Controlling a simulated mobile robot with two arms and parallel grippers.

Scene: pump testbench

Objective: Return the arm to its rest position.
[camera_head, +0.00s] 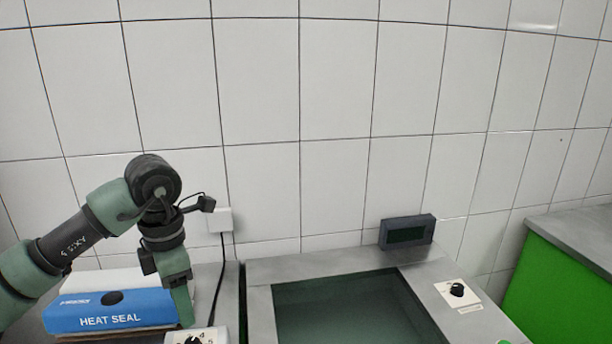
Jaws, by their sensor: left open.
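My left arm comes in from the left, green and dark grey, bent at the wrist. My left gripper (180,300) points down in front of the right end of a blue and white box (90,312) marked "HEAT SEAL". It is open, and I see nothing held in it. Its fingertips end just above or behind a white device with a dial (197,337) at the bottom edge; I cannot tell if they touch. My right gripper is not in view.
A sunken dark tank (345,312) lies in the grey bench at the middle. A small display (407,232) stands behind it, and a black knob (457,290) sits to its right. A green cabinet (555,285) is at the far right. A cable (222,270) runs down from the wall socket.

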